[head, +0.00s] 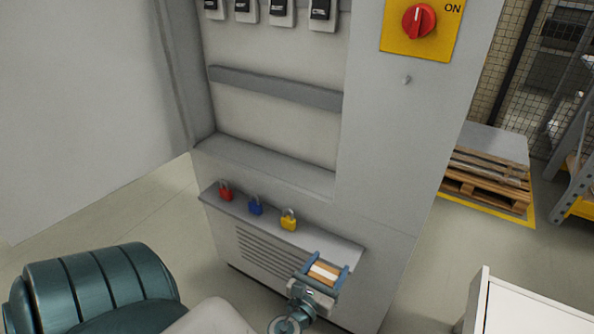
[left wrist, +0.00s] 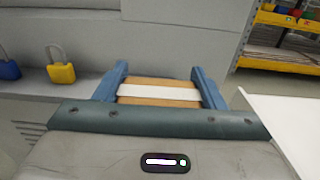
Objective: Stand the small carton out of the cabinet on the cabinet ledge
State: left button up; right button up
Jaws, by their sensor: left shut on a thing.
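The small carton (head: 322,273) is brown with a white band across it. My left gripper (head: 325,268) is shut on it, one blue finger on each side. The carton also shows between the fingers in the left wrist view (left wrist: 158,91). In the head view it overlaps the right end of the cabinet ledge (head: 330,246); I cannot tell whether it touches the ledge. The cabinet (head: 385,150) is grey, with an open recess above the ledge. My right gripper is not in view.
A red padlock (head: 225,193), a blue padlock (head: 256,207) and a yellow padlock (head: 288,222) stand on the ledge, left of the carton. A red switch (head: 419,21) is on the cabinet's upper right. A white cabinet (head: 530,310) stands at lower right, with a pallet (head: 487,180) behind.

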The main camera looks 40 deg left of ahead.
aim_at(342, 226)
pick_arm(q)
jog(key=w+a, duration=0.2)
jog(key=w, duration=0.2)
jog(key=w+a+f+p, duration=0.1)
jog(key=w+a, duration=0.1)
jog(key=w, duration=0.2)
jog(key=w+a+p, duration=0.1)
jog(key=w+a, duration=0.1)
jog(key=w, duration=0.2)
jog(key=shift+w+a+f, duration=0.25)
jog(key=shift+w+a, duration=0.05)
jog(key=shift+w, duration=0.1)
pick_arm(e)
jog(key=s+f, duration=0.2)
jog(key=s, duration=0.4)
pick_arm(q)
jog(key=shift+w+a+f, duration=0.1)
jog(key=shift+w+a, duration=0.2)
jog(key=shift+w, duration=0.25)
jog(key=shift+w+f, duration=0.1)
jog(key=shift+f, duration=0.2)
notch_tip(342, 226, down, 3)
jog(key=shift+r+b, duration=0.1)
jog(key=shift+b, duration=1.05)
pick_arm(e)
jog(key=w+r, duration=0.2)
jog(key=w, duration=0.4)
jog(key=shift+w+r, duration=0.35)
